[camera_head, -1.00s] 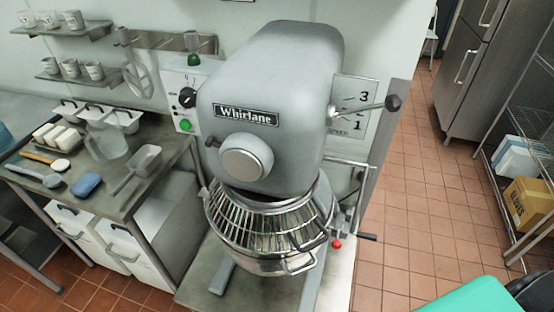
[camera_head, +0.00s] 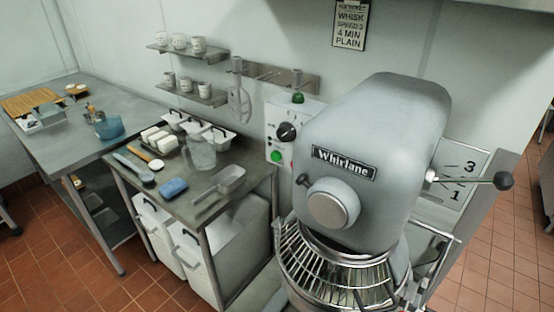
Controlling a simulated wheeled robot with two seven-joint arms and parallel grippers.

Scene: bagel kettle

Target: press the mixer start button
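The grey Whirlane mixer (camera_head: 375,150) stands right of centre, with a round metal cap on its front and a wire guard (camera_head: 335,275) over its bowl below. A control box (camera_head: 290,132) is on the wall just left of the mixer head. It carries a green start button (camera_head: 276,156) low on its face, a black dial (camera_head: 287,131) above that and a green dome (camera_head: 298,98) on top. A speed lever (camera_head: 470,180) sticks out on the mixer's right side. Neither of my grippers is in view.
A metal table (camera_head: 222,210) left of the mixer holds a scoop (camera_head: 225,182), a blue sponge (camera_head: 173,187), a clear jug (camera_head: 201,152) and white blocks. White bins (camera_head: 160,232) stand under it. A longer counter (camera_head: 60,140) is farther left. Tiled floor (camera_head: 485,270) is clear at right.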

